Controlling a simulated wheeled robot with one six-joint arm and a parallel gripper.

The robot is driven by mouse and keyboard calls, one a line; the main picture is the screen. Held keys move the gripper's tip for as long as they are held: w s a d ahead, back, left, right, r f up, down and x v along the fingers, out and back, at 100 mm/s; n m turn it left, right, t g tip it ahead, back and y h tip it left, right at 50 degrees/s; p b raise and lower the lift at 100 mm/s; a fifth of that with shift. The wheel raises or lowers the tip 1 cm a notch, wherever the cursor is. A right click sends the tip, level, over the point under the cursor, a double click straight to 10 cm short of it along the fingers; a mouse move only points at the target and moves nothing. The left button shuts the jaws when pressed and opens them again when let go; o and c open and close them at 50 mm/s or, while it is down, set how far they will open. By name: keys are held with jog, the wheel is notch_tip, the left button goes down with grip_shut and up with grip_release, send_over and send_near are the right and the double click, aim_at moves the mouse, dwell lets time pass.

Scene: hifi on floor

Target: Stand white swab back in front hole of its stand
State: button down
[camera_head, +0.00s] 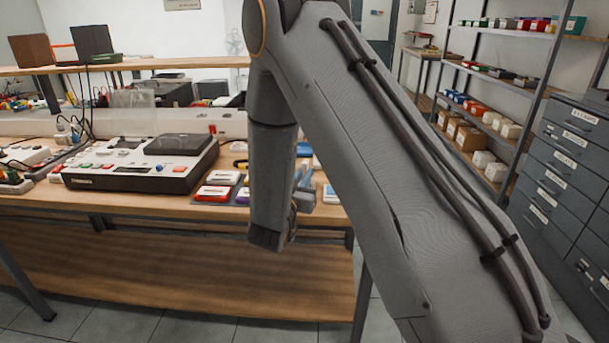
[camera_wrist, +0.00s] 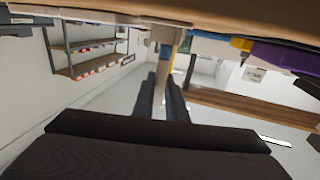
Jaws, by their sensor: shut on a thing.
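My gripper (camera_wrist: 165,98) shows in the wrist view with its two dark fingers close together, shut on a pale upright stick (camera_wrist: 164,66), which appears to be the white swab. A whitish block-like piece (camera_wrist: 166,35) at the stick's far end lies close to the table edge; I cannot tell whether it is the swab's head or part of the stand.
A white control console (camera_head: 140,165) stands on the wooden bench (camera_head: 120,200), left of my arm. A red-and-white box (camera_head: 213,193) lies beside it. Purple (camera_wrist: 288,57) and yellow (camera_wrist: 238,42) items lie near the gripper. Drawers (camera_head: 565,160) stand at right.

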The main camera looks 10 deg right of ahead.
jog(key=shift+f+b, duration=0.5)
jog(key=shift+f, duration=0.5)
dwell(2.0)
jog(key=c, duration=1.7)
grip_release()
jog(key=b+v, duration=0.1)
jog(key=v, duration=0.6)
jog(key=shift+s+a, duration=0.2)
jog(key=shift+s, duration=0.15)
notch_tip(320, 180, up, 6)
jog(key=p, duration=0.4)
jog(key=shift+p, duration=0.3)
